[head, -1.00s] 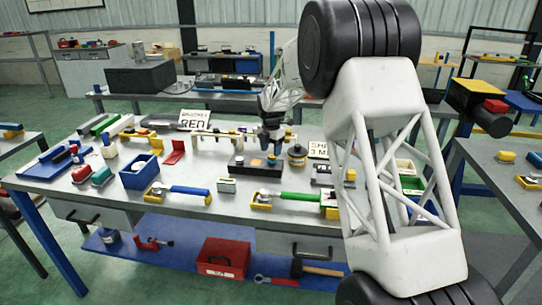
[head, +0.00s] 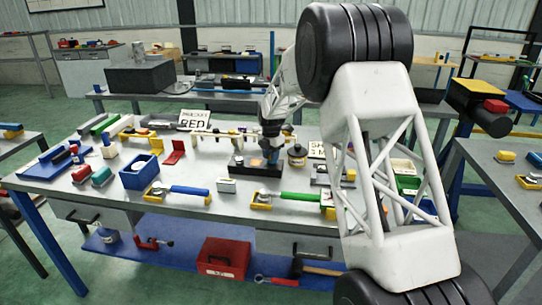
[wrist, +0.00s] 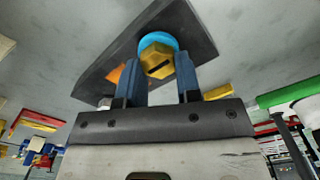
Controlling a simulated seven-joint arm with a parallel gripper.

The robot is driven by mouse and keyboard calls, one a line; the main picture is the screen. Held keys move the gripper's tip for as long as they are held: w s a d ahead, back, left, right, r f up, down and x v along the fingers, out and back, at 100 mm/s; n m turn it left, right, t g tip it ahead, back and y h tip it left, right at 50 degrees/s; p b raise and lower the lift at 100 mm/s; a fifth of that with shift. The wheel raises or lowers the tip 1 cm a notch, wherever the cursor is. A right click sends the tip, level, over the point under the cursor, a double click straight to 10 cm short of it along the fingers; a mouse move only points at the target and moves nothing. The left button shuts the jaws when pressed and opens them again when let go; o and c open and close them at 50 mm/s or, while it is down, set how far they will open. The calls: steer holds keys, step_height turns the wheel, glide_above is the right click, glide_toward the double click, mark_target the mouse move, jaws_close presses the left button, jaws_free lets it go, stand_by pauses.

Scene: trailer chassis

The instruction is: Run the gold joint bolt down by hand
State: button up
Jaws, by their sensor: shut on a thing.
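The gold joint bolt (wrist: 157,61) has a hexagonal head with a dark slot. It sits over a light-blue ring (wrist: 158,40) on a dark block (wrist: 205,32). In the head view the same dark block (head: 240,165) lies on the middle of the bench, and my gripper hides the bolt. My gripper (head: 272,157) points down at the block. In the wrist view its two blue fingers (wrist: 160,68) stand either side of the gold head, shut on it. How deep the bolt sits cannot be told.
An orange part (wrist: 116,74) shows on the block beside the left finger. A dark round pot (head: 297,157) stands close right of my gripper. A blue bin (head: 138,178) stands to the left. A green-handled tool (head: 288,198) lies in front.

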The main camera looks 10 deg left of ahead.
steer(key=shift+m, duration=0.3)
